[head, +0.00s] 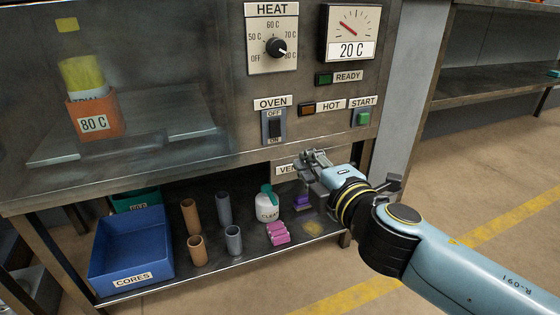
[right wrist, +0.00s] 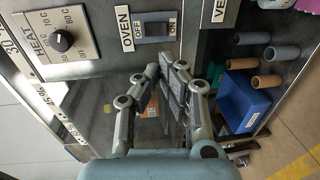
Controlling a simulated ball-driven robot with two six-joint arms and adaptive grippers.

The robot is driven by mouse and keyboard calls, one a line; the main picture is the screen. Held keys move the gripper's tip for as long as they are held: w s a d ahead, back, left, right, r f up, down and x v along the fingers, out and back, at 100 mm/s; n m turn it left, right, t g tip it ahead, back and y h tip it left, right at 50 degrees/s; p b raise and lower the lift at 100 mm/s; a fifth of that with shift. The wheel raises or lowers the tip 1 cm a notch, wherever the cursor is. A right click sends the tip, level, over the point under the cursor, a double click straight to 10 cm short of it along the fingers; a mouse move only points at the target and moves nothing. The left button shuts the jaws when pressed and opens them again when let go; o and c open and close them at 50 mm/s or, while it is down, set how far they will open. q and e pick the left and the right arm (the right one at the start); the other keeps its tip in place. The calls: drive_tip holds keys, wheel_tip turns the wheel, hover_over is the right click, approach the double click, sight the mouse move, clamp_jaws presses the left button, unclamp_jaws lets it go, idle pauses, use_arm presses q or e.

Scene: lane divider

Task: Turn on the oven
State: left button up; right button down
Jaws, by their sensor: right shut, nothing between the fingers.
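The oven switch (head: 276,128) is a black rocker on a grey plate under the OVEN label, with OFF above and ON below. It also shows in the right wrist view (right wrist: 157,30); I cannot tell which side is pressed. My right gripper (head: 310,158) is shut and empty, below and right of the switch, in front of the VENT label's panel. In the right wrist view its fingers (right wrist: 161,68) point toward the switch, apart from it. My left gripper is not in view.
Above are the HEAT knob (head: 276,47), its pointer toward 80 C, and a gauge (head: 352,33) reading 20 C. The READY lamp (head: 324,79) and HOT lamp (head: 307,110) look dark. A green START button (head: 362,118) is at right. A blue bin (head: 130,250) stands on the shelf below.

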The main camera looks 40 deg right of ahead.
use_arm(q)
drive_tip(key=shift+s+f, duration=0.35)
use_arm(e)
drive_tip(key=shift+f, duration=0.45)
approach(276, 137)
drive_tip(key=x, duration=0.6)
drive_tip(key=shift+w+d, duration=0.15)
drive_tip(key=shift+w, duration=0.05)
drive_tip(key=shift+w+d+b, duration=0.1)
drive_tip(key=shift+w+b, duration=0.2)
drive_tip(key=shift+w, duration=0.1)
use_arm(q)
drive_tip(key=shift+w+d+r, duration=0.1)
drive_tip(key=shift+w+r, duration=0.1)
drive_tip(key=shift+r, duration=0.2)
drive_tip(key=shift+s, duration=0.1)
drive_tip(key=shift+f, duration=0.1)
